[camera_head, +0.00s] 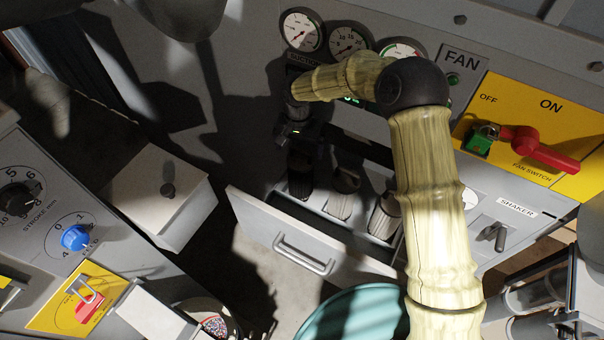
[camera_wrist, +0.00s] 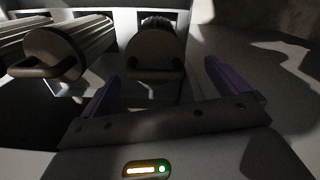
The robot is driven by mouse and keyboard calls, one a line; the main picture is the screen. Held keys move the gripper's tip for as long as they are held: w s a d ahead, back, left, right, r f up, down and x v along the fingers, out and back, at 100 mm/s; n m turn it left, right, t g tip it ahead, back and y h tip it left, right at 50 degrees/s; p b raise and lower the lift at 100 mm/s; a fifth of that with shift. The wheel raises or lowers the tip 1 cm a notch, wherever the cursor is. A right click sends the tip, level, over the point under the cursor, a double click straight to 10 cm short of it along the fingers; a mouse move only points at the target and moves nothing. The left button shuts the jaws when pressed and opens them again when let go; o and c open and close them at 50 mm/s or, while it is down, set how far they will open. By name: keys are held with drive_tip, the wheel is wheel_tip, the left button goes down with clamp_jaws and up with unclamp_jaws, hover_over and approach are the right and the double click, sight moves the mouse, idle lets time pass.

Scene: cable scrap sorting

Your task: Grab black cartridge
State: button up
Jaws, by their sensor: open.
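The black cartridge (camera_head: 300,178) stands in the open drawer, at the left end of the row in the head view. In the wrist view the dark cartridge (camera_wrist: 157,48) shows its round end cap and handle ahead of my gripper, roughly between the fingers. My gripper (camera_wrist: 161,72) is open, its two purple fingers apart and empty. In the head view my gripper (camera_head: 294,134) is just above the black cartridge, partly in shadow. I cannot tell whether the fingers touch it.
Two paler cartridges (camera_head: 343,192) (camera_head: 384,216) stand to the right in the same drawer (camera_head: 270,226). Gauges (camera_head: 301,31) and a panel are behind my arm. A grey box (camera_head: 163,190) is at left, a teal bin (camera_head: 345,318) below.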

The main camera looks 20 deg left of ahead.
sight(301, 157)
drive_tip(key=shift+s, duration=0.15)
drive_tip(key=shift+d+f+p, duration=0.25)
drive_tip(key=shift+f+p, duration=0.35)
drive_tip(key=shift+p, duration=0.1)
wheel_tip(301, 157, down, 4)
drive_tip(key=shift+d+p, duration=0.1)
drive_tip(key=shift+p, duration=0.7)
drive_tip(key=shift+r, duration=0.1)
drive_tip(key=c, duration=1.8)
drive_tip(key=shift+o, duration=0.2)
drive_tip(key=shift+r, duration=0.1)
